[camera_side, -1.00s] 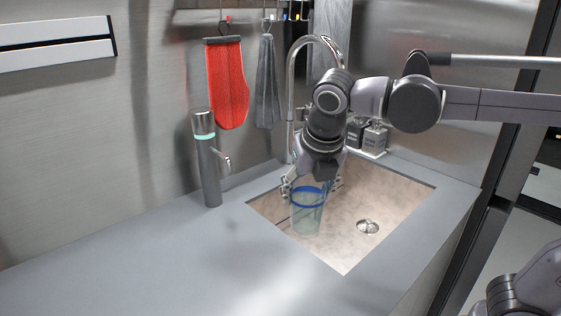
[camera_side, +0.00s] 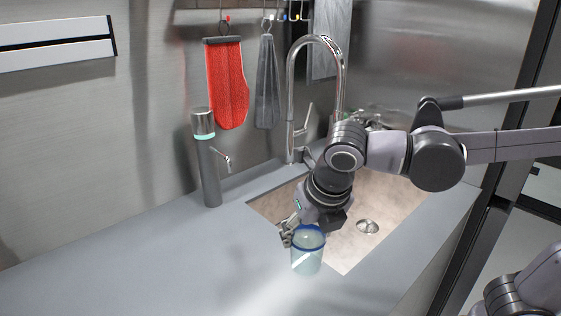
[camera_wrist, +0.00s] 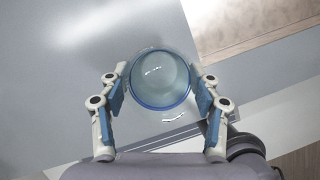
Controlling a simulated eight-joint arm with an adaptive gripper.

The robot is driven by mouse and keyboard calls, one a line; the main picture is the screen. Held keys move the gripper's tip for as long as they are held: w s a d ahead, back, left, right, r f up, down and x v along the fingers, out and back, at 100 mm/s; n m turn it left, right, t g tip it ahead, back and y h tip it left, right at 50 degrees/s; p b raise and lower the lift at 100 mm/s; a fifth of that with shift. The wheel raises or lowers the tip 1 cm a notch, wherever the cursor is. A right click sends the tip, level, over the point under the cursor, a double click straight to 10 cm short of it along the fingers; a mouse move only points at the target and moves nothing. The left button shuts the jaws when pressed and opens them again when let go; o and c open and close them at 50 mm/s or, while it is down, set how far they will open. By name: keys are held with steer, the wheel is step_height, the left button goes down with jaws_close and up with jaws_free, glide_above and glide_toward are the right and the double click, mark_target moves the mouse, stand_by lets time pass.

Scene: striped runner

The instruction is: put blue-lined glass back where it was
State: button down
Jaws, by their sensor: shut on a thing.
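The blue-lined glass (camera_side: 307,256) is a clear, bluish tumbler with a dark blue band at its rim. In the side view it is upright or nearly so, at the front left edge of the sink; I cannot tell whether its base touches the counter. My gripper (camera_side: 308,232) is shut on it near the rim. In the wrist view the glass (camera_wrist: 160,82) shows from above, between the two blue-padded fingers of my gripper (camera_wrist: 160,97). My wrist hides part of the sink behind it.
The sink (camera_side: 383,205) with its round drain (camera_side: 367,227) lies behind and right. A tall curved faucet (camera_side: 291,90) and a grey dispenser (camera_side: 208,165) stand at the back. A red mitt (camera_side: 227,85) and grey cloth (camera_side: 267,85) hang on the wall. The counter (camera_side: 150,260) is clear at left.

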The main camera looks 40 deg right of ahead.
steer(key=shift+w+a+f, duration=0.1)
steer(key=shift+a+f, duration=0.5)
steer(key=shift+f, duration=0.4)
steer(key=shift+w+a+f, duration=0.1)
steer(key=shift+a+f, duration=0.45)
steer(key=shift+f, duration=0.5)
steer(key=shift+a+f, duration=0.6)
steer(key=shift+f, duration=0.4)
steer(key=shift+f, duration=0.1)
steer(key=shift+c, duration=1.5)
jaws_free()
